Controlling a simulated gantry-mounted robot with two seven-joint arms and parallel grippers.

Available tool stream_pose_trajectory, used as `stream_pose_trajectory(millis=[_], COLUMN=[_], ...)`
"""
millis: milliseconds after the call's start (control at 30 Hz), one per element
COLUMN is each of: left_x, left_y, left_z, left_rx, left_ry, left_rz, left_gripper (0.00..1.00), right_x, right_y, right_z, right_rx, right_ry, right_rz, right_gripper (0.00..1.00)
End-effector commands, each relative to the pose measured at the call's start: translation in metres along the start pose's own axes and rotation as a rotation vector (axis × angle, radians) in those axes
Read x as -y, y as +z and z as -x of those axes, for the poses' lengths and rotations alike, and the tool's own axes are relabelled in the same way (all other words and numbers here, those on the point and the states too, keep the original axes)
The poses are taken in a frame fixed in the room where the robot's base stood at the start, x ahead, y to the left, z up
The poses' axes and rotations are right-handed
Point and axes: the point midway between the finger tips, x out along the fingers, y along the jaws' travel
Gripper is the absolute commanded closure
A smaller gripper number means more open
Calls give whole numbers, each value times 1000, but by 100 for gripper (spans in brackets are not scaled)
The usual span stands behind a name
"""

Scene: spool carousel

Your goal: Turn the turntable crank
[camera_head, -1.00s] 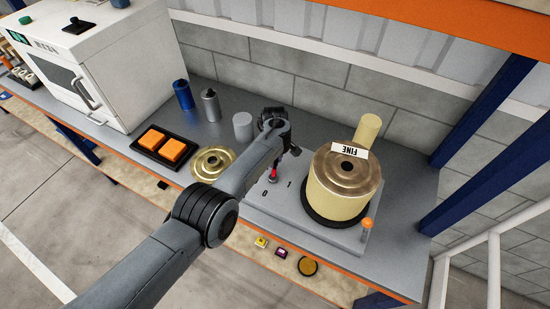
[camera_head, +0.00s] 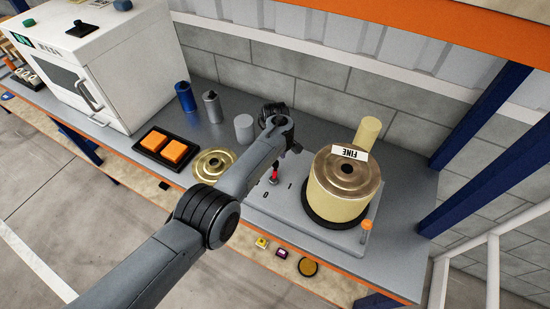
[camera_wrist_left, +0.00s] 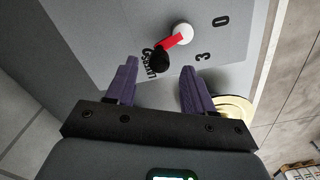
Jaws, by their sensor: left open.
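The turntable crank is a red lever (camera_wrist_left: 172,41) with a black knob (camera_wrist_left: 160,61) and a pale round hub (camera_wrist_left: 183,32), on a grey panel with printed marks. In the head view the red lever (camera_head: 273,176) shows beside the arm, on the grey base (camera_head: 262,212). My left gripper (camera_wrist_left: 159,66) is open, with its purple fingers on either side of the black knob. I cannot tell whether they touch it. In the head view the fingers are mostly hidden by my arm. My right gripper is not in view.
A gold spool (camera_head: 340,195) labelled FINE stands at the base's right, near an orange-topped post (camera_head: 366,225). A brass disc (camera_head: 213,164), a tray with orange blocks (camera_head: 140,148), blue (camera_head: 185,97) and grey cylinders (camera_head: 211,107) and a white oven (camera_head: 100,60) stand left.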

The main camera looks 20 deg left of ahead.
Motion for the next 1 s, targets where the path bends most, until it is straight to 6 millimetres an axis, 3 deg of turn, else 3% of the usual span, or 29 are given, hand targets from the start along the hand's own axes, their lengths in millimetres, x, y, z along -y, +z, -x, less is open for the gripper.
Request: stream_pose_trajectory(millis=[33,200,433,600,1000], left_x=[-1,0,0,0,0], left_y=[0,-1,-1,0,0], left_z=[13,43,72,81,82], left_rx=[-3,-4,-3,-1,-1], left_ry=[2,2,0,0,0], left_rz=[-1,-1,0,0,0], left_gripper=[47,47,47,47,47], right_x=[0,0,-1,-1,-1], right_y=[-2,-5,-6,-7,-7], right_z=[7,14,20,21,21], right_rx=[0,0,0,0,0], right_ry=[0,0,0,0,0], right_rz=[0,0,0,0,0], right_gripper=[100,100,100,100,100])
